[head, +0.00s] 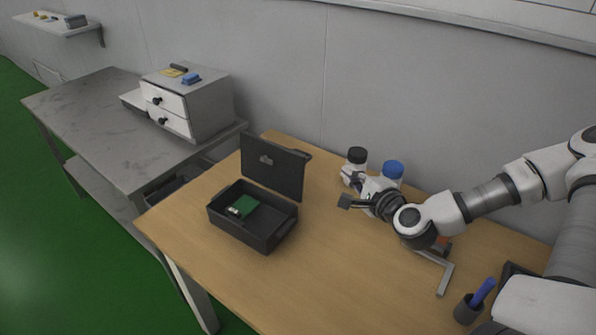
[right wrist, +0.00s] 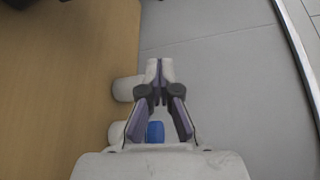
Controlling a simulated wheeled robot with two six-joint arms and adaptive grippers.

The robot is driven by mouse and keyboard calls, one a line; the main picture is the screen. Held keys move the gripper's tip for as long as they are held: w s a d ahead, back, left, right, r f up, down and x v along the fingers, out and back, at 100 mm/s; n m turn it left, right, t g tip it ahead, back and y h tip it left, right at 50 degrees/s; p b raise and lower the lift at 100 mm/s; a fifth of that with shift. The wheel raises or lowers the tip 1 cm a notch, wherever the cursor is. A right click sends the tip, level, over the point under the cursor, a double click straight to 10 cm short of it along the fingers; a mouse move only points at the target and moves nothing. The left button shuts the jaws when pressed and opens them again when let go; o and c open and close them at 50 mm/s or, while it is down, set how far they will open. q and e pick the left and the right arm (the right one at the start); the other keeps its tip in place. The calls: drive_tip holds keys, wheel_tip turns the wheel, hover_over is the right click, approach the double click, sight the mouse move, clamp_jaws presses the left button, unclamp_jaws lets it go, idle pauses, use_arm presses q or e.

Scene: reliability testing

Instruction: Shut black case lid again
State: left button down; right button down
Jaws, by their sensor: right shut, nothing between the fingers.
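The black case (head: 250,222) stands open on the wooden table. Its lid (head: 273,168) is raised about upright at the back of the case. A green circuit board (head: 242,205) with a small light-coloured part lies inside at the left. My right gripper (head: 344,201) is shut and empty, to the right of the case and lid and apart from them. In the right wrist view the fingertips (right wrist: 159,66) meet. The case is not visible in the right wrist view. My left gripper is not in view.
A black-capped white bottle (head: 356,160) and a blue-capped one (head: 392,173) stand behind my right gripper. A pen cup (head: 467,309) and a metal bracket (head: 444,276) are at the right. A drawer unit (head: 188,100) stands on the grey bench. The table front is clear.

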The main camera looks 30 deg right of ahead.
drive_tip(key=w+d+f+b, duration=0.1)
drive_tip(key=w+b, duration=0.2)
drive_tip(key=w, duration=0.7)
drive_tip(key=a, duration=0.2)
drive_tip(key=s+a+r, duration=0.1)
drive_tip(key=shift+s+a+p, duration=0.1)
drive_tip(key=shift+a+p, duration=0.25)
drive_tip(key=shift+f, duration=0.1)
